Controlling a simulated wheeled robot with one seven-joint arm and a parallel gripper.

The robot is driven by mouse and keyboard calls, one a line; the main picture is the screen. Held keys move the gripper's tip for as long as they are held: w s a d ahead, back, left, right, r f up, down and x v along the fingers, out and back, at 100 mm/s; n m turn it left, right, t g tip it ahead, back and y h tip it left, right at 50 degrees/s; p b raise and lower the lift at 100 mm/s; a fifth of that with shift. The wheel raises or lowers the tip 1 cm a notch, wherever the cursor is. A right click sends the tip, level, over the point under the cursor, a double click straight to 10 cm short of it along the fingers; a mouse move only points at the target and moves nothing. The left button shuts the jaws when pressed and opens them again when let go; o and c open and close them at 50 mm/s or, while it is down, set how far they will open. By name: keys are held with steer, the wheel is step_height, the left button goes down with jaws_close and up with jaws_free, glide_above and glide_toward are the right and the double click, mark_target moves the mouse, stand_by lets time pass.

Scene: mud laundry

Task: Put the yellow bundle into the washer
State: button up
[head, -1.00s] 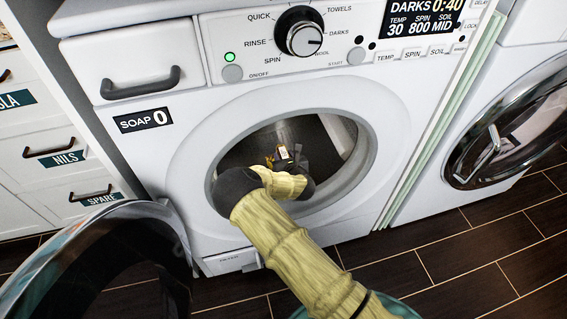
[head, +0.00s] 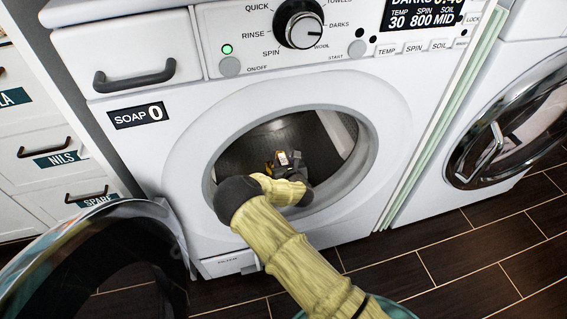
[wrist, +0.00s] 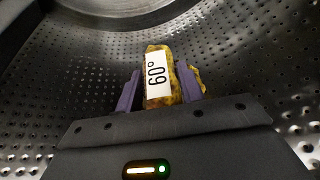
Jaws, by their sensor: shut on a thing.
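The washer (head: 290,84) stands in front of me with its round door (head: 98,262) swung open to the left. My gripper (head: 290,160) is inside the washer's opening. In the wrist view my gripper (wrist: 157,92) is shut on the yellow bundle (wrist: 188,82), with one purple finger on each side of it. The bundle carries a white tag reading 60°. The perforated metal drum (wrist: 250,50) surrounds it. The bundle (head: 283,158) shows only in small part in the head view; my wrist hides the rest. I cannot tell whether it touches the drum wall.
A second machine with a shut round door (head: 510,125) stands at the right. White drawers (head: 45,155) labelled NILS and SPARE stand at the left. The soap drawer (head: 138,77) is shut. The dark tiled floor (head: 470,255) is clear at lower right.

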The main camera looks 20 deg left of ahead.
steer(key=o, duration=1)
steer(key=shift+s+r+p, duration=0.1)
steer(key=shift+r+p, duration=0.55)
steer(key=shift+r, duration=0.2)
steer(key=p+v, duration=0.4)
steer(key=v, duration=0.7)
steer(key=shift+s+d, duration=0.2)
steer(key=shift+s, duration=0.1)
